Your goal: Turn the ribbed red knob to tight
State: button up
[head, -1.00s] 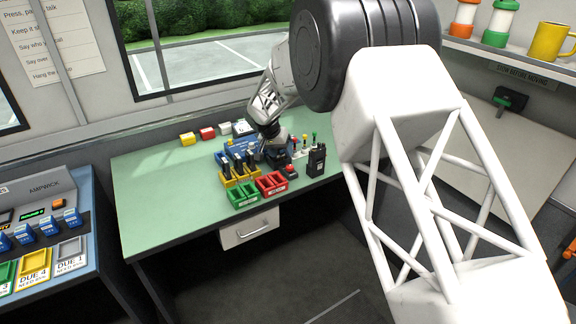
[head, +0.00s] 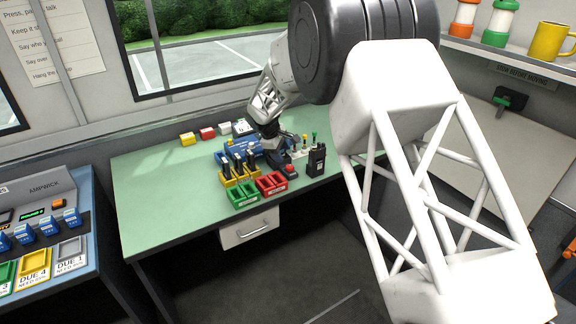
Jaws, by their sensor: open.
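A small red piece (head: 291,168) sits on a low dark base near the front edge of the green table, right of the red bin. It is too small to see ribs or any marking, so I cannot tell if it is the ribbed knob. My gripper (head: 281,157) is open, pointing down just behind and left of this piece, with a small gap or contact that I cannot make out. Its fingertips are hardly visible.
A black handheld radio (head: 316,160) stands close on the right. Red (head: 271,184), green (head: 251,194) and yellow (head: 240,177) bins crowd the left, the yellow one holding dark upright radios. The left part of the green table (head: 165,190) is clear.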

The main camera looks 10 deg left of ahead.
aim_at(289, 166)
jog(key=n, duration=1)
jog(key=shift+n, duration=0.4)
jog(key=shift+f, duration=0.1)
jog(key=shift+x, duration=3.85)
jog(key=shift+c, duration=0.4)
jog(key=c, duration=0.8)
jog(key=shift+m+g+h, duration=0.3)
jog(key=shift+m+g, duration=0.3)
jog(key=shift+m, duration=1)
jog(key=shift+c, duration=0.2)
jog(key=o, duration=0.9)
